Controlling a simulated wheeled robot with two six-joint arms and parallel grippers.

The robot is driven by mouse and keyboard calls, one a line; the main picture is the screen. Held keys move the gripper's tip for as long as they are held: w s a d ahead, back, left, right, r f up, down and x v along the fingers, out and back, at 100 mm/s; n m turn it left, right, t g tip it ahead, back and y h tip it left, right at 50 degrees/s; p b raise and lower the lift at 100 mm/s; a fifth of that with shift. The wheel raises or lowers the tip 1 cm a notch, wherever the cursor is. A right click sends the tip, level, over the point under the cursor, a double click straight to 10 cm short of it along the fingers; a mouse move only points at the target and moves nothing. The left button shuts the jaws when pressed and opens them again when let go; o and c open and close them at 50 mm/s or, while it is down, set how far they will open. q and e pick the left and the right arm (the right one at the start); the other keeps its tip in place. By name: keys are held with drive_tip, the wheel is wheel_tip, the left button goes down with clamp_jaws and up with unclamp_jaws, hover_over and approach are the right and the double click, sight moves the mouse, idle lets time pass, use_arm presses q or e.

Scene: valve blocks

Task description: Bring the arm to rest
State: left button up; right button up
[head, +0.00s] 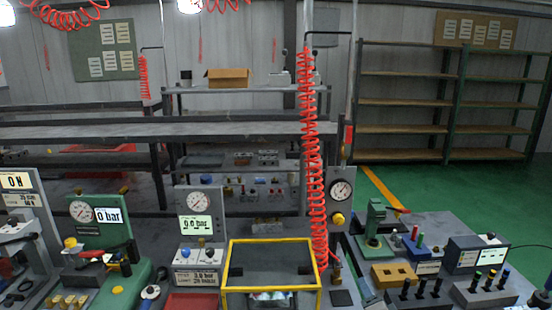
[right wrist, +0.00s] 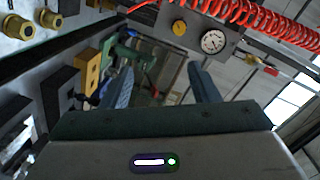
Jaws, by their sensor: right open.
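My right gripper (right wrist: 161,84) shows in the right wrist view with its two dark fingers well apart and nothing between them. In the head view only a small dark part of what seems to be my right gripper (head: 541,299) shows at the bottom right edge, at the right end of the bench. Its fingertips cannot be made out there. My left gripper is not in view.
A green vise (head: 375,240), a yellow block (head: 395,275) and black-posted stands are on the right bench. A gauge panel (head: 340,195) and coiled red hose (head: 312,150) stand mid-bench. A yellow-rimmed box (head: 271,242) is at the front. Green floor beyond is clear.

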drive_tip(key=s+d+f+n+g, duration=0.1)
drive_tip(key=s+f+n+g, duration=0.4)
drive_tip(key=s, duration=0.4)
drive_tip(key=s+d+f+n+g, duration=0.1)
drive_tip(key=s+f+n+g, duration=0.15)
drive_tip(key=s+f, duration=0.55)
drive_tip(key=s+d+n+g+h, duration=0.2)
drive_tip(key=s+n+g, duration=0.4)
drive_tip(key=s, duration=1.3)
wheel_tip(320, 180, down, 32)
drive_tip(key=d+g, duration=0.1)
drive_tip(key=d, duration=0.2)
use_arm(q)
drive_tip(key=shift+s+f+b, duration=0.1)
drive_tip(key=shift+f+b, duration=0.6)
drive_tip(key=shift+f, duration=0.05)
use_arm(e)
drive_tip(key=s+f+g, duration=0.1)
drive_tip(key=s+f, duration=1.8)
drive_tip(key=shift+d+m, duration=0.35)
